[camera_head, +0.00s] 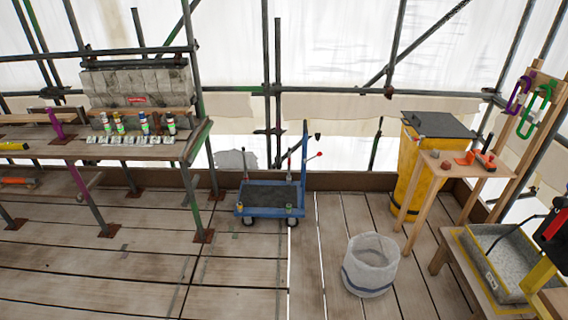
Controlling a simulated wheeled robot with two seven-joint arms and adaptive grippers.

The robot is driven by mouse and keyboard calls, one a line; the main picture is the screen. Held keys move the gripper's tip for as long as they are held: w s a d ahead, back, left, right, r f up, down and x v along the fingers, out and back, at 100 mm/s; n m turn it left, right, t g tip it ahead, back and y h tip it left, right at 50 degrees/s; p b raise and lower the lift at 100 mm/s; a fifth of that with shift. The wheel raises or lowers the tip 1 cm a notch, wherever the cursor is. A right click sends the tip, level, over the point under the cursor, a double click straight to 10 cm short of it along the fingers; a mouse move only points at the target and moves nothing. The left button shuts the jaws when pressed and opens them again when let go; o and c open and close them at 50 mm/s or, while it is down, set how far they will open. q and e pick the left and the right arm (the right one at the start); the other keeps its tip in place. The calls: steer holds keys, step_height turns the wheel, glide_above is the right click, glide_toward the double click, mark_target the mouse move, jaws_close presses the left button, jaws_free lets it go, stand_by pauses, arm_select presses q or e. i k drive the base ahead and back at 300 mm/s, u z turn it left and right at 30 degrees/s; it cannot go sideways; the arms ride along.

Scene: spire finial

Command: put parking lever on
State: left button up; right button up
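A blue trolley (270,212) with a dark deck stands on the plank floor near the back edge, in the middle of the view. A tall blue post (304,165) rises at its right side. A thin lever with a red knob (320,154) slants up to the right beside this post; I take it to be the parking lever. A second thin upright with a red part (290,160) stands just left of the post. The lever's exact setting is too small to tell.
A work table (60,148) with cans stands left. A white bucket (370,265) stands right of the trolley's front. A yellow bin (412,185), a small wooden stand (465,163) and a grey tub (505,255) fill the right. The floor before the trolley is clear.

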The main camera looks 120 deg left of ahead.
mark_target(320, 154)
steer(key=u, duration=0.85)
steer(key=i, duration=1.55)
steer(key=u, duration=2.4)
steer(key=i, duration=1)
steer(key=u, duration=1)
steer(key=i, duration=0.2)
steer(key=u, duration=0.1)
